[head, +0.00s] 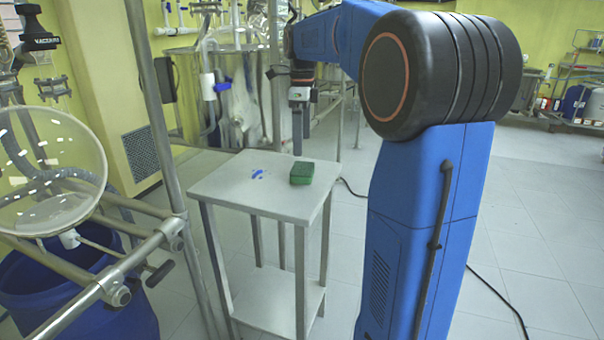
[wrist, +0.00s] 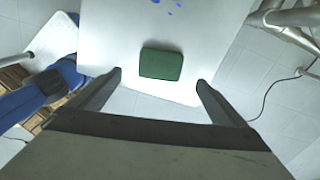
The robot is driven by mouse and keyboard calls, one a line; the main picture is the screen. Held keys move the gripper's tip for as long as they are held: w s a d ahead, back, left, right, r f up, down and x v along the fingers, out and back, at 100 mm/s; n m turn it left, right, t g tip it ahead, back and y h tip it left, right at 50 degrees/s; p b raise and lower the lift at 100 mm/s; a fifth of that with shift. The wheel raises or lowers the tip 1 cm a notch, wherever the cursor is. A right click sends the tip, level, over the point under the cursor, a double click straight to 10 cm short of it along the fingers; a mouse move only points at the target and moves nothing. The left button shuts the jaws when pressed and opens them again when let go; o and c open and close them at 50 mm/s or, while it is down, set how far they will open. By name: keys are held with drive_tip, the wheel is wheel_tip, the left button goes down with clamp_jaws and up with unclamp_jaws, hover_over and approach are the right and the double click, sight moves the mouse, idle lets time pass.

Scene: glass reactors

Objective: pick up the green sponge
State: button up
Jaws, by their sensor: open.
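The green sponge (head: 302,173) lies flat on the top of a small white table (head: 235,187), near its back right edge in the head view. In the wrist view the sponge (wrist: 161,64) lies ahead of my gripper, close to the table's near edge. My gripper (head: 297,150) hangs from the arm above the table, pointing down, just behind the sponge in the head view. In the wrist view my gripper (wrist: 160,80) has its two fingers spread wide, with nothing between them. The sponge is in full view and apart from the fingers.
Blue marks (head: 258,174) lie on the table left of the sponge. A metal frame post (head: 165,120) and a glass vessel (head: 50,170) stand at the left, with a blue barrel (head: 75,290) below. A cable (head: 500,300) runs over the floor at the right.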

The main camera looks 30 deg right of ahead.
sight(303, 168)
drive_tip(key=shift+d+f, duration=0.1)
drive_tip(key=shift+f, duration=4.3)
drive_tip(key=c, duration=1.1)
